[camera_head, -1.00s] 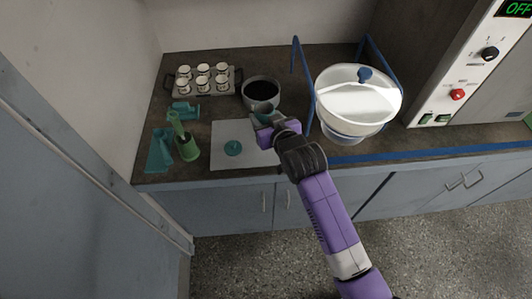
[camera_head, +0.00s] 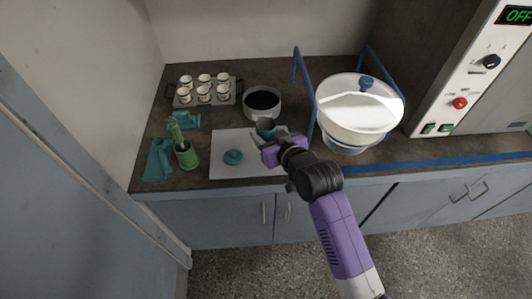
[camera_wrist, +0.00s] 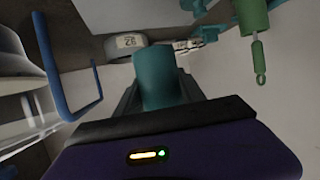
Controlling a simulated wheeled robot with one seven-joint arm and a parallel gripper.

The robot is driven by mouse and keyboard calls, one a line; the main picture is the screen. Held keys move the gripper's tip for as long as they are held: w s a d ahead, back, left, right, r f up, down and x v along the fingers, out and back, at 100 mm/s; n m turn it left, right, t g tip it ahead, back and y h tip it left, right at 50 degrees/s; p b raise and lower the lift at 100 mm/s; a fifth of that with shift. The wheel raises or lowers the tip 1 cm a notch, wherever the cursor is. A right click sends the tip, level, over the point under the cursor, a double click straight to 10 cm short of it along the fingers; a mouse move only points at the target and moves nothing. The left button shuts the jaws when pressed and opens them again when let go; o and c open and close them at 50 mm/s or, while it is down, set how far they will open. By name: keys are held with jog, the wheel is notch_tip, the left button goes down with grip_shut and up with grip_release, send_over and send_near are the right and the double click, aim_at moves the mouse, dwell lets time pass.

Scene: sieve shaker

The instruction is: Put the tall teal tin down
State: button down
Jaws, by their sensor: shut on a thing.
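The tall teal tin (camera_head: 266,127) is held in my gripper (camera_head: 272,141), over or beside the back right part of the white sheet (camera_head: 222,170). In the wrist view the tin (camera_wrist: 160,78) stands between my two fingers (camera_wrist: 160,100), which are shut on it. I cannot tell whether its base touches the sheet; the gripper hides its lower part. A flat teal lid-like disc (camera_head: 232,157) with a knob lies on the sheet, left of my gripper.
A grey round pan (camera_head: 250,112) with dark contents stands just behind the tin. A white lidded bowl (camera_head: 352,118) and blue rails (camera_head: 310,95) are close on the right. A green pot (camera_head: 187,157), teal pieces (camera_head: 157,160) and a cup tray (camera_head: 183,103) stand left. The sheet's front left is clear.

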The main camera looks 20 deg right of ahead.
notch_tip(320, 180, down, 9)
jog(key=shift+f, duration=0.1)
dwell(0.3)
jog(key=shift+f, duration=0.15)
jog(key=c, duration=0.7)
grip_release()
